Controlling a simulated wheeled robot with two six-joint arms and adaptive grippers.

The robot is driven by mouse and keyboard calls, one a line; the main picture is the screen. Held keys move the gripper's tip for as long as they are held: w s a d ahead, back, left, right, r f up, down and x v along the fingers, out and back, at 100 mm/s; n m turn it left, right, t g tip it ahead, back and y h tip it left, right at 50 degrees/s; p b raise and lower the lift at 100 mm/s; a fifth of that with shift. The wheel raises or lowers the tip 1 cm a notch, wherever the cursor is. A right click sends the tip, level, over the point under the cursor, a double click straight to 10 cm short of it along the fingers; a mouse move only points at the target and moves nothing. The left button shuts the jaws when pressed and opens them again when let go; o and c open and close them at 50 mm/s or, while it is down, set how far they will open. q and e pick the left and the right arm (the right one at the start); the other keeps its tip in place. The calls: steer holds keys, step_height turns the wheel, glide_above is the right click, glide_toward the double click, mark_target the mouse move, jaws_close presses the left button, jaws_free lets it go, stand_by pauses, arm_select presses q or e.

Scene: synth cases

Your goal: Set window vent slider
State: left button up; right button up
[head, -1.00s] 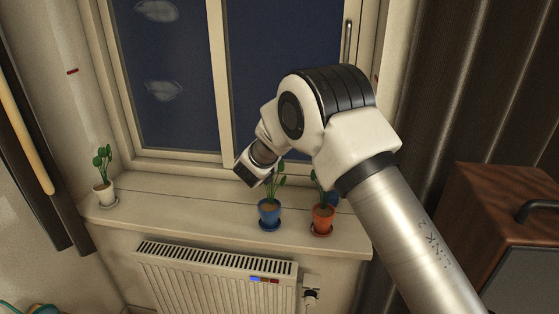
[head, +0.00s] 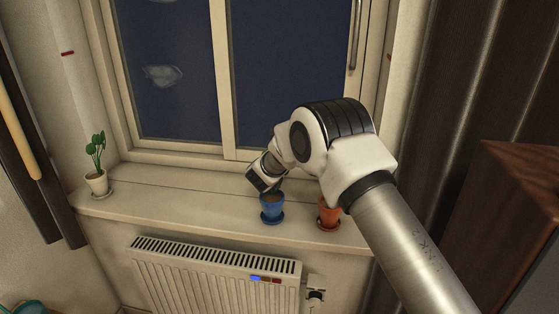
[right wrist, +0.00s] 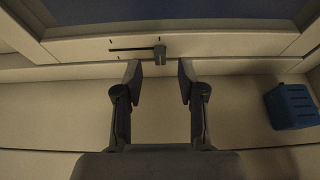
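The window vent slider shows in the right wrist view as a grey knob (right wrist: 160,53) at the right end of a dark slot (right wrist: 130,50) in the pale lower window frame. Small dark tick marks lie near the slot. My right gripper (right wrist: 160,75) is open and empty, its two fingers just below the knob in that view, with the knob lined up between them and apart from both. In the head view my right arm's wrist (head: 265,175) is above the sill, and the fingers and slider are hidden there. My left gripper is not in view.
A radiator (head: 210,275) is below. A brown cabinet (head: 500,215) stands at right.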

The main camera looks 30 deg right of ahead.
steer(key=x, duration=0.3)
steer(key=shift+w+d+f+p, duration=0.15)
steer(key=shift+w+f+p, duration=0.05)
steer(key=shift+f+p, duration=0.1)
steer(key=shift+s+r, duration=0.1)
steer(key=shift+r, duration=0.05)
jaws_close()
steer(key=w+a, duration=0.2)
steer(key=a, duration=0.1)
steer(key=w+a, duration=0.2)
steer(key=shift+a+b, duration=0.2)
steer(key=shift+b, duration=0.15)
steer(key=shift+s+d, duration=0.1)
jaws_free()
steer(key=v, duration=1.2)
